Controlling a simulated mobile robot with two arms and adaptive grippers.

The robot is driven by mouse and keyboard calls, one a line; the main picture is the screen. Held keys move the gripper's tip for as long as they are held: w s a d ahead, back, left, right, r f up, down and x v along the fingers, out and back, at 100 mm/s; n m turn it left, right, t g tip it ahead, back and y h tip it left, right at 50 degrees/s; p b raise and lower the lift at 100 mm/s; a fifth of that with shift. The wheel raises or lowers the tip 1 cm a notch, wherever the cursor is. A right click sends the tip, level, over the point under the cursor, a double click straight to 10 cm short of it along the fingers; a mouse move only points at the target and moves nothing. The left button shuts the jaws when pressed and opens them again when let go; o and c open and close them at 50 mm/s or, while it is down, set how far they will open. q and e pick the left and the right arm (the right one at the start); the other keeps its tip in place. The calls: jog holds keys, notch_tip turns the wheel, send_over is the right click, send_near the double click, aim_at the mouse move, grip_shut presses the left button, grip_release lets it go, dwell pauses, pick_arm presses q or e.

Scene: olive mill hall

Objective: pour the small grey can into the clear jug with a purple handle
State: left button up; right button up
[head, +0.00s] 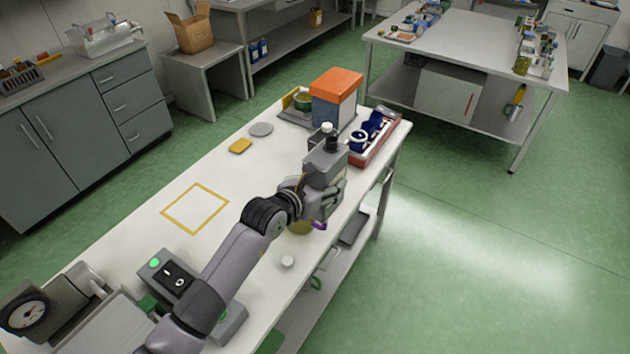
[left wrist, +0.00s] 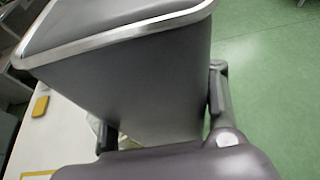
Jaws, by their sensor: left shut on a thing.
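My left gripper (head: 328,196) is shut on the small grey can (head: 323,162) above the right part of the white table. In the left wrist view the can (left wrist: 135,80) fills the middle, with a shiny metal rim, between the two fingers (left wrist: 163,112). Its contents are not visible. The clear jug (head: 299,228) stands on the table just below the gripper, mostly hidden by my arm and hand. Its purple handle (head: 320,225) sticks out to the right. I cannot tell how full the jug is. My right gripper is not in view.
Behind the gripper stand a grey box with an orange lid (head: 336,84) and a red tray (head: 379,140) with blue items. A yellow sponge (head: 240,146), a grey disc (head: 261,129) and a yellow square outline (head: 195,208) lie left. A small white lid (head: 287,262) lies in front.

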pick_arm(q)
jog(key=shift+d, duration=0.6)
jog(key=shift+s+r, duration=0.1)
jog(key=shift+r, duration=0.05)
